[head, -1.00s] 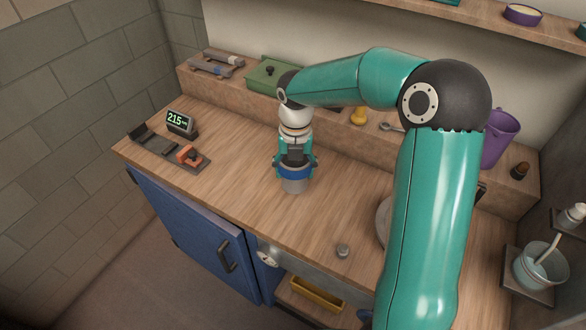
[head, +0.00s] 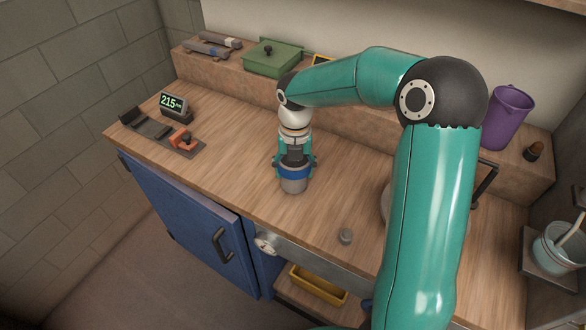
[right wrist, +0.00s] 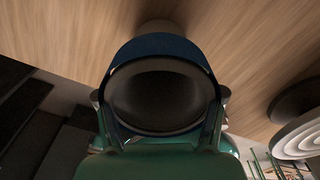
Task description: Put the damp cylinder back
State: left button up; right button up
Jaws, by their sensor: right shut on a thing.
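A grey cylinder with a blue band (head: 293,185) is upright in my right gripper (head: 293,165), near the middle of the wooden bench in the head view. The gripper's teal fingers are shut on both sides of it. In the right wrist view, the blue band (right wrist: 160,45) circles a dark, hollow-looking round top (right wrist: 157,100). I cannot tell whether the cylinder's base touches the bench. My left gripper is not in view.
On the wooden bench (head: 235,150), a display reading 215 (head: 173,103) and a dark tray with an orange piece (head: 182,138) are at left. A small grey knob (head: 346,237) is in front. A green lidded box (head: 272,59) and purple bucket (head: 507,116) stand on the back ledge.

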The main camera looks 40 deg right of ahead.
jog(key=shift+f+b, duration=0.4)
jog(key=shift+f, duration=0.15)
dwell(0.4)
jog(key=o, duration=1.6)
jog(key=shift+r, duration=0.1)
